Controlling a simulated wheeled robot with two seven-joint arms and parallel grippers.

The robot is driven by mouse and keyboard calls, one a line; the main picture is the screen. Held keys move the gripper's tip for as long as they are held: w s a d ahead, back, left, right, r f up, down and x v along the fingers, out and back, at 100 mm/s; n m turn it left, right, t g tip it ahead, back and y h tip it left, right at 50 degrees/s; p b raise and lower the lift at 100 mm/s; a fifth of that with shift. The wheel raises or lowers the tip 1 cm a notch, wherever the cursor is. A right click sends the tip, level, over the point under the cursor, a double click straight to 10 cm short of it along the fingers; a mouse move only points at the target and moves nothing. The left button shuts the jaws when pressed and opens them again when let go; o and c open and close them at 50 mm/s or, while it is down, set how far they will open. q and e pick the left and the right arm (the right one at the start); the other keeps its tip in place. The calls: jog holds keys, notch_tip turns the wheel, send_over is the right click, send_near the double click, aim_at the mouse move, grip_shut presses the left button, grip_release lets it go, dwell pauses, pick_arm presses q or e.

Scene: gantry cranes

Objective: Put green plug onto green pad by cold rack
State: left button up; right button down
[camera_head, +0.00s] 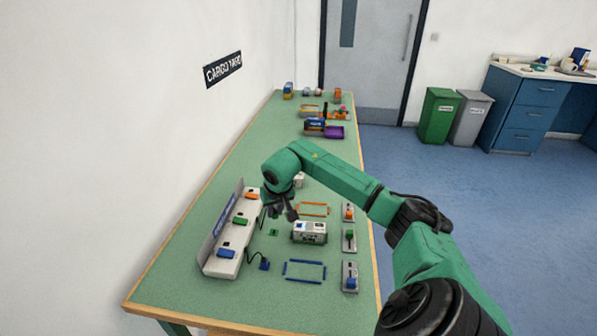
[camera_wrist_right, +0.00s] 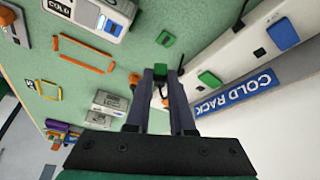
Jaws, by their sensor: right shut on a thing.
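My right gripper (camera_head: 281,212) is over the table just right of the cold rack (camera_head: 230,262). In the right wrist view its fingers (camera_wrist_right: 160,84) are shut on the small green plug (camera_wrist_right: 161,70), which shows between the fingertips. The green pad (camera_head: 273,232) lies flat on the table beside the rack. It also shows in the right wrist view (camera_wrist_right: 166,38), a little beyond the plug and apart from it in the picture. The plug's height above the table is hard to tell. In the head view the plug is hidden at the gripper. My left gripper is not in view.
The rack bears orange, green (camera_head: 240,221) and blue blocks. A blue plug (camera_head: 264,264) on a cable lies beside it. A white cold container (camera_head: 309,232), orange and blue frames (camera_head: 305,271), and grey units with coloured tops (camera_head: 349,241) stand to the right.

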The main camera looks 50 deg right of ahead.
jog(key=shift+w+a+f, duration=0.15)
jog(key=shift+w+a, duration=0.05)
jog(key=shift+a, duration=0.2)
notch_tip(320, 180, down, 4)
jog(key=b, duration=0.3)
jog(key=shift+d+f, duration=0.15)
jog(key=shift+f, duration=0.05)
jog(key=shift+f+b, duration=0.45)
jog(key=shift+b, duration=0.05)
jog(key=shift+f+b, duration=0.25)
jog(key=shift+b, duration=0.05)
dwell(0.6)
jog(key=shift+c, duration=1.1)
grip_release()
